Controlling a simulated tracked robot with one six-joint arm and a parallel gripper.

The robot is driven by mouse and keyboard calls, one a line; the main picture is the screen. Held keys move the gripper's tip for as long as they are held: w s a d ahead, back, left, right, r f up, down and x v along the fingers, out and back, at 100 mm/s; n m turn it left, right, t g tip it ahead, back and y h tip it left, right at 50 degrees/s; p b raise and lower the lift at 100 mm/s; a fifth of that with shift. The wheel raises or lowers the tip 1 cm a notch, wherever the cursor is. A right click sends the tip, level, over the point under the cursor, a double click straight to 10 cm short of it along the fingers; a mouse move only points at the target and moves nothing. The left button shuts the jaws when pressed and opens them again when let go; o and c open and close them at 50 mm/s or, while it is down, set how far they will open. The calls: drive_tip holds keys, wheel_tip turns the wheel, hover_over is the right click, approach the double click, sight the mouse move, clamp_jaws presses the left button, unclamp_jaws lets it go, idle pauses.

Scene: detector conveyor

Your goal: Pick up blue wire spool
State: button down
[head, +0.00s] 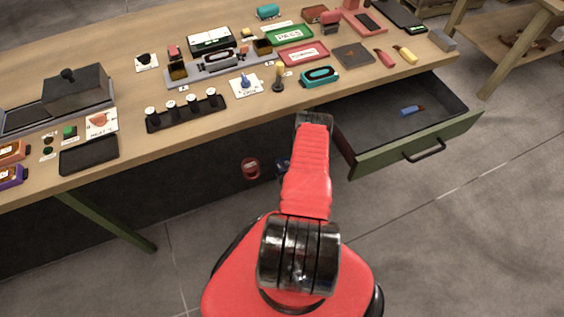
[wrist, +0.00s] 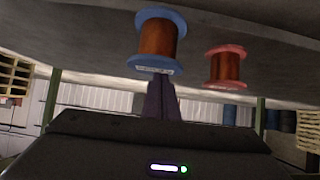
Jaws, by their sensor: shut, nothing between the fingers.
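The blue wire spool, with blue flanges and copper-coloured wire, shows large in the wrist view (wrist: 157,38). In the head view only a small blue part of it (head: 281,169) shows beside my arm, under the table; the rest is hidden. My gripper (wrist: 160,80) is shut and empty. In the wrist view its fingertips overlap the lower edge of the spool's near flange; I cannot tell whether they touch it. In the head view the gripper is hidden by my own arm.
A red-flanged spool (wrist: 226,66) is close beside the blue one, also in the head view (head: 250,168). The workbench (head: 240,115) overhangs this area. A green open drawer (head: 420,148) juts out on the right. Open floor (head: 470,240) lies at lower right.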

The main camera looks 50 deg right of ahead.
drive_tip(key=shift+s+a+f, duration=0.45)
drive_tip(key=shift+a+f, duration=0.15)
drive_tip(key=shift+a, duration=0.05)
drive_tip(key=shift+r, duration=0.7)
drive_tip(key=shift+w+d+r, duration=0.1)
drive_tip(key=shift+w+d, duration=0.05)
drive_tip(key=shift+r, duration=0.1)
drive_tip(key=shift+r, duration=0.1)
